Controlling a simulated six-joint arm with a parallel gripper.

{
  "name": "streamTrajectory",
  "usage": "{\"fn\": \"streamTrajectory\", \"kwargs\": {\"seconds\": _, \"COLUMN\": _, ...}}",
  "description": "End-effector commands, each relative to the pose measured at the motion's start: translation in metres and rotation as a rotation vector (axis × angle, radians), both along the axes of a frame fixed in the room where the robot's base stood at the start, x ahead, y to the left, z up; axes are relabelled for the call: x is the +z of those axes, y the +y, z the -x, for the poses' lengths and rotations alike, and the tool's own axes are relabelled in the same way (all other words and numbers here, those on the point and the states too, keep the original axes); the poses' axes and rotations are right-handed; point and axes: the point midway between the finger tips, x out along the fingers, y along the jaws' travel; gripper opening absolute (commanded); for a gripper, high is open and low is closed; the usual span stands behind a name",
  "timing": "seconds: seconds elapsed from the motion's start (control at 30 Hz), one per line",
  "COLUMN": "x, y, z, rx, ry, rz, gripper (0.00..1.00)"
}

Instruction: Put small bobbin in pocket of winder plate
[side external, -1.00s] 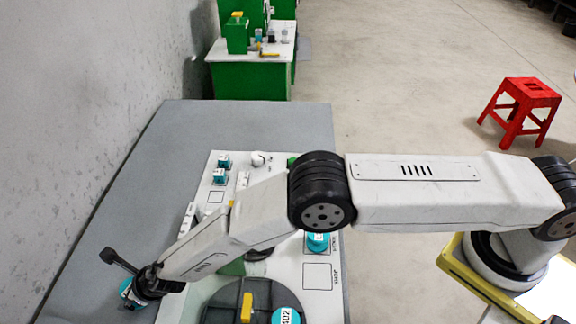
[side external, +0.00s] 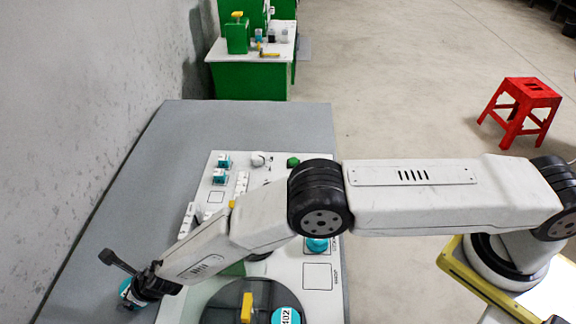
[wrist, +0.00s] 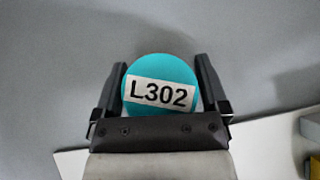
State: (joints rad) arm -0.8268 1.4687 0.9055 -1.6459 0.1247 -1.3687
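A small teal bobbin (wrist: 160,85) labelled L302 sits centred between the two fingers of my gripper (wrist: 161,80) in the wrist view. In the side view my gripper (side external: 136,289) is at the lower left, over grey surface just left of the white board, and part of the teal bobbin (side external: 125,288) shows there. A dark round plate (side external: 223,303), seemingly the winder plate, lies at the bottom, cut off by the frame. A yellow block and a teal 402 disc are on it. I cannot make out its pocket.
The white board (side external: 318,276) carries teal-based parts (side external: 220,177) at its far left, a green knob (side external: 293,162) and a teal piece (side external: 317,245) near my arm. The grey table (side external: 250,125) is clear behind the board. A yellow part (wrist: 312,165) shows at the wrist view's lower right.

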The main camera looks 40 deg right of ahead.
Motion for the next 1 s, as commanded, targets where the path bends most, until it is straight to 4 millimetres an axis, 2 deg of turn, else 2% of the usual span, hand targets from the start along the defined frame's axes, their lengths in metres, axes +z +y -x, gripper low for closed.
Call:
{"fn": "streamTrajectory", "kwargs": {"seconds": 0.03, "x": 0.0, "y": 0.0, "z": 0.0, "rx": 0.0, "ry": 0.0, "rz": 0.0, "gripper": 0.75}}
{"fn": "streamTrajectory", "kwargs": {"seconds": 0.2, "x": 0.0, "y": 0.0, "z": 0.0, "rx": 0.0, "ry": 0.0, "rz": 0.0, "gripper": 0.22}}
{"fn": "streamTrajectory", "kwargs": {"seconds": 0.23, "x": 0.0, "y": 0.0, "z": 0.0, "rx": 0.0, "ry": -0.001, "rz": -0.001, "gripper": 0.22}}
{"fn": "streamTrajectory", "kwargs": {"seconds": 0.27, "x": 0.0, "y": 0.0, "z": 0.0, "rx": 0.0, "ry": -0.001, "rz": -0.001, "gripper": 0.12}}
{"fn": "streamTrajectory", "kwargs": {"seconds": 0.67, "x": 0.006, "y": 0.0, "z": 0.0, "rx": 0.0, "ry": -0.002, "rz": -0.001, "gripper": 0.12}}
{"fn": "streamTrajectory", "kwargs": {"seconds": 1.0, "x": 0.032, "y": 0.001, "z": -0.001, "rx": -0.001, "ry": -0.002, "rz": -0.002, "gripper": 0.12}}
